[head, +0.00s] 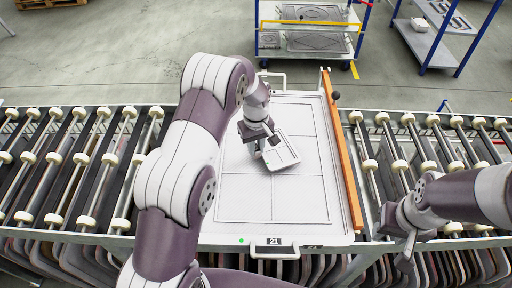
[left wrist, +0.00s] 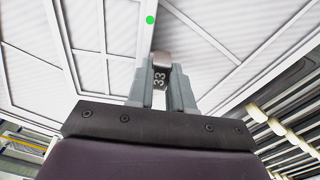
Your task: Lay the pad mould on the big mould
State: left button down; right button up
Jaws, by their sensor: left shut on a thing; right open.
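The pad mould (head: 284,153) is a small white framed panel over the middle of the big mould (head: 240,195). It sits turned at an angle to the big mould's lines. My left gripper (head: 262,149) is shut on its tab at the left edge. In the left wrist view the gripper (left wrist: 162,90) closes around a tab marked 33, with the pad mould (left wrist: 105,30) beyond. I cannot tell whether the pad mould touches the big mould. The big mould is a large white panel with a tag marked 21 and a handle at its near edge. My right gripper (head: 396,242) is open and empty at the right.
An orange bar (head: 342,150) runs along the big mould's right edge, with a dark knob near its far end. Roller conveyors (head: 65,160) flank it on both sides. A blue-framed rack (head: 310,40) stands beyond, and a second one (head: 435,40) at the far right.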

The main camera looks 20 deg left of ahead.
pick_arm(q)
jog(key=shift+w+a+f, duration=0.2)
jog(key=shift+f, duration=0.55)
jog(key=shift+d, duration=0.15)
jog(key=shift+s, duration=0.1)
jog(key=c, duration=1)
grip_release()
jog(key=shift+f, duration=0.1)
